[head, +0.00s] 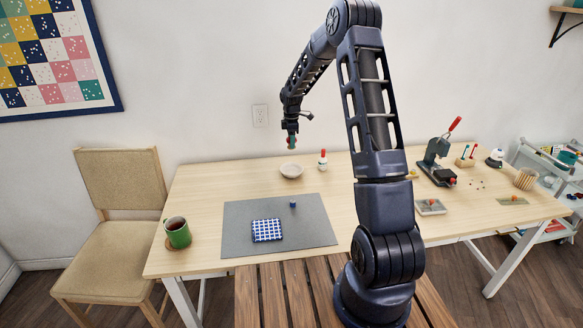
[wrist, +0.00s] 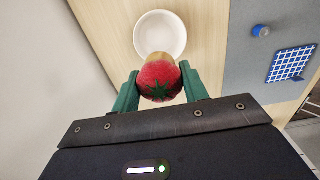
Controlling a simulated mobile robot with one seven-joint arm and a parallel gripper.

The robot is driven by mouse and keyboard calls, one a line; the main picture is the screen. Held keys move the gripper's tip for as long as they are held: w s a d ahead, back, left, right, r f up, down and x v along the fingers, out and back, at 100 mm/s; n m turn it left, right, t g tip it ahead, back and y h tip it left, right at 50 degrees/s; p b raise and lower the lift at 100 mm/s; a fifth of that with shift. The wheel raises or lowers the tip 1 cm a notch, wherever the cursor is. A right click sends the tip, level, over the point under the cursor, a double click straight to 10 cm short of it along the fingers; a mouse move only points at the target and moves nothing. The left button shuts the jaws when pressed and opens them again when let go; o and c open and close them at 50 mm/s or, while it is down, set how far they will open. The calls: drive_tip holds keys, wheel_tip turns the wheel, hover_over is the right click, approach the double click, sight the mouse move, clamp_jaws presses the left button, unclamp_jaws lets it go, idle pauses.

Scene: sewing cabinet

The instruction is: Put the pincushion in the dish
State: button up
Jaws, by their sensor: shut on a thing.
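The pincushion (wrist: 160,80) is a red tomato shape with a green star top. My gripper (wrist: 155,88) is shut on it, with one green finger on each side, in the wrist view. In the head view my gripper (head: 292,141) is raised over the back of the table, and the pincushion is too small there to make out clearly. The dish (head: 291,171) is a round, pale, shallow bowl on the table below my gripper. In the wrist view the dish (wrist: 160,36) looks empty where it shows, just beyond the pincushion, which hides a little of its near rim.
A small white bottle with a red top (head: 323,160) stands right of the dish. A grey mat (head: 240,213) holds a blue checked cloth (head: 267,230) and a small blue spool (head: 293,204). A green mug (head: 177,235) stands at the left. A press (head: 436,163) stands at the right.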

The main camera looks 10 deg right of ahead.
wheel_tip(320, 180, down, 14)
idle(0.6)
drive_tip(key=shift+f, duration=0.1)
drive_tip(key=o, duration=0.6)
drive_tip(key=shift+o, duration=0.5)
